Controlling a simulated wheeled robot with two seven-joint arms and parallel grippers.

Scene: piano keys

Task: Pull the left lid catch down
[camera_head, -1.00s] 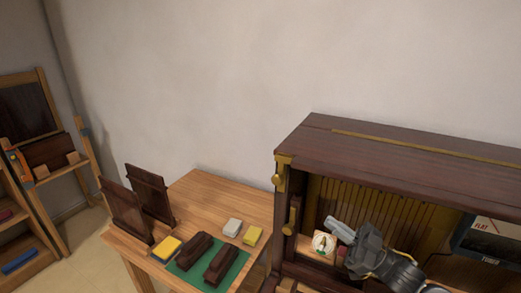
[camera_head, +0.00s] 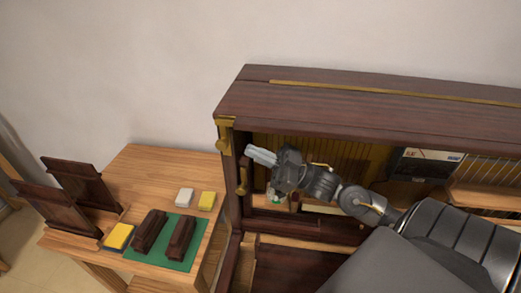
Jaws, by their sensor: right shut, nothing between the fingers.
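The open piano cabinet has two brass fittings at its left end. One brass catch with a round knob (camera_head: 223,140) is on the front of the left post, just under the lid. A smaller brass piece (camera_head: 243,180) sits lower, on the inner side of that post. I cannot tell for sure which one is the left lid catch. My right gripper (camera_head: 262,155) is shut and empty. Its fingertips point left and appear close to the post, right of the knob and above the lower brass piece. Contact cannot be told. My left gripper is not in view.
The dark wooden lid (camera_head: 370,105) overhangs the gripper from above. A small white and green item (camera_head: 274,197) lies inside the cabinet below the gripper. A wooden table (camera_head: 150,170) with dark blocks on a green mat (camera_head: 188,258) stands at the left.

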